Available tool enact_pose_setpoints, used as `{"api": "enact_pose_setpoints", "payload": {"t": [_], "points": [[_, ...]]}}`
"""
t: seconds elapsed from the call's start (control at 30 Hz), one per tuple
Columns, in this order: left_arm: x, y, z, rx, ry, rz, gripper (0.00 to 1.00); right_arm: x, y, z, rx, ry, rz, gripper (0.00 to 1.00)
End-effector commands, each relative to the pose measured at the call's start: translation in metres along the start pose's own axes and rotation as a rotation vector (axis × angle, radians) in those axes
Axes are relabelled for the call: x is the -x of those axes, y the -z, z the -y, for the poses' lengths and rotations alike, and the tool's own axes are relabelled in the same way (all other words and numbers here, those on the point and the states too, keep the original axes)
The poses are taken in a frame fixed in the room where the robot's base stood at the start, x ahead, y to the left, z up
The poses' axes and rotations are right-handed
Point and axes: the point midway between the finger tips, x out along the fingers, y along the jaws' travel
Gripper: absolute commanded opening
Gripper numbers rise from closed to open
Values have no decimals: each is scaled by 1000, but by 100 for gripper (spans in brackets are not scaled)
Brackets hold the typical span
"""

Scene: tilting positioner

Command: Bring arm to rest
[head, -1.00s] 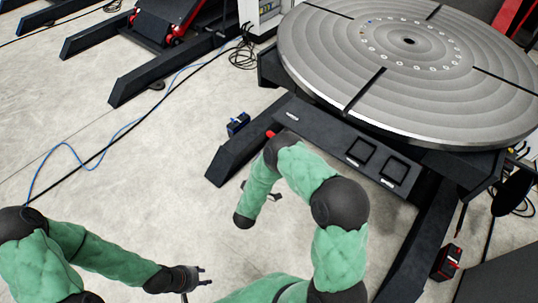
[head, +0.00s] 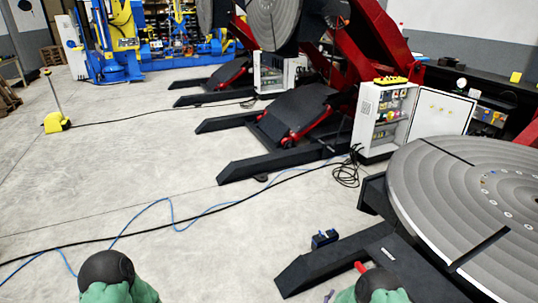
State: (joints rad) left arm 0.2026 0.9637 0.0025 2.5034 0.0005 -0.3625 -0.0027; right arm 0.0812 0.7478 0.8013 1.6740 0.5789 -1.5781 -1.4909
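The top of my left arm (head: 110,281) shows at the bottom left edge, a dark round joint over green padding. My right arm (head: 382,289) shows at the bottom edge right of the middle, also a dark joint with green padding, close to the positioner's dark base in the picture. The rest of both arms lies below the frame. I see neither gripper clearly. A tiny purplish bit at the bottom edge left of my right arm is too small to identify.
The positioner's round grey table (head: 440,200) fills the right side, above its dark base leg (head: 335,262). A small blue box (head: 325,239) stands beside it. A blue cable (head: 172,215) and black cables cross the floor. An open control cabinet (head: 383,118) stands behind. The left floor is mostly clear.

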Motion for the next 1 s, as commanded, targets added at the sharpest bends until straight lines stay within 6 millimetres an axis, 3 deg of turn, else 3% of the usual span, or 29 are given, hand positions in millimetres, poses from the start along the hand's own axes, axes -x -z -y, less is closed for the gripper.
{"api": "enact_pose_setpoints", "payload": {"t": [0.17, 0.27, 0.43, 0.6, 0.7, 0.8, 1.0], "points": [[0, 0, 0, 0, 0, 0, 40, 22, 1, 61, -319, 381, -10, 60], [0, 0, 0, 0, 0, 0, 40, 50, -2, 92, -482, 595, 50, 60], [0, 0, 0, 0, 0, 0, 40, 119, -18, 130, -706, 938, 263, 60], [0, 0, 0, 0, 0, 0, 40, 195, -42, 144, -831, 1178, 551, 60], [0, 0, 0, 0, 0, 0, 40, 228, -56, 144, -860, 1253, 694, 60], [0, 0, 0, 0, 0, 0, 40, 248, -64, 142, -871, 1290, 784, 60], [0, 0, 0, 0, 0, 0, 40, 258, -68, 141, -875, 1305, 829, 60]]}}
